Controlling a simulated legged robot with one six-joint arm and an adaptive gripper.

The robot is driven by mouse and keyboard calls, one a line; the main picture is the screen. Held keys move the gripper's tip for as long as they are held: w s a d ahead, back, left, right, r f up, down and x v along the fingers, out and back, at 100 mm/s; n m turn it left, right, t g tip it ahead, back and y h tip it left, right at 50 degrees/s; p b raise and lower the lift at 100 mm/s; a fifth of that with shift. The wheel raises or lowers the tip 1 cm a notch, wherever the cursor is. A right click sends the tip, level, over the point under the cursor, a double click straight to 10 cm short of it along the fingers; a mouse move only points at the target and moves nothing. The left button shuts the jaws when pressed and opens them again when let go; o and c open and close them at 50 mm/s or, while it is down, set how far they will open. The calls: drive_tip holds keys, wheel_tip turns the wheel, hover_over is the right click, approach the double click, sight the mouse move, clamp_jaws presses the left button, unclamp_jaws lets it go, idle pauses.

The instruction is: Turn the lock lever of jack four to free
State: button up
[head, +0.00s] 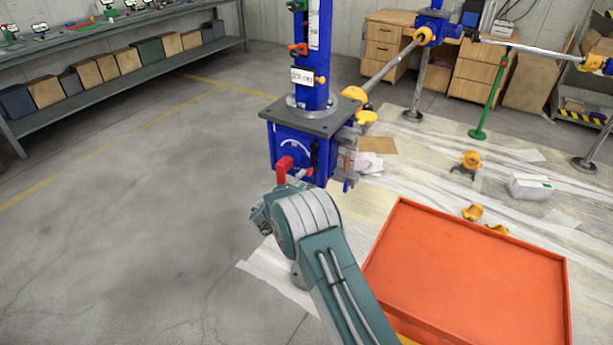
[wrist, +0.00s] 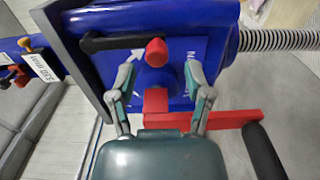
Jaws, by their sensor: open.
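The blue jack (head: 298,150) stands upright ahead of me, its housing under a grey plate and a tall blue column. A red lever (head: 285,165) sticks out from its front face beside a white arc marking. In the wrist view a red-tipped lever (wrist: 156,52) points toward the camera, and a black lever (wrist: 110,42) lies along the panel near it. I cannot tell which is the lock lever. My gripper (wrist: 158,72) is open, its fingers on either side of the red-tipped lever, with no clear contact.
A red bar (wrist: 220,120) with a black grip (wrist: 264,150) crosses just in front of the housing at lower right in the wrist view. An orange tray (head: 470,280) lies right of my arm. A shelf bench (head: 120,70) stands far left; the floor between is clear.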

drive_tip(key=v, duration=0.8)
drive_tip(key=shift+s+a, duration=0.2)
drive_tip(key=s+d+r+m+g, duration=0.7)
drive_tip(key=s+d+r+g, duration=0.3)
drive_tip(key=s+d+r, duration=0.55)
drive_tip(key=s+r+m+y, duration=0.1)
drive_tip(key=s+r+y, duration=0.2)
drive_tip(key=s, duration=1)
drive_tip(key=s+r+m+t+y, duration=0.1)
drive_tip(key=s+r+y, duration=0.3)
drive_tip(key=s, duration=0.9)
drive_tip(key=a+m+y, duration=0.1)
drive_tip(key=y, duration=0.2)
drive_tip(key=shift+s+m+y, duration=0.3)
drive_tip(key=shift+s, duration=0.05)
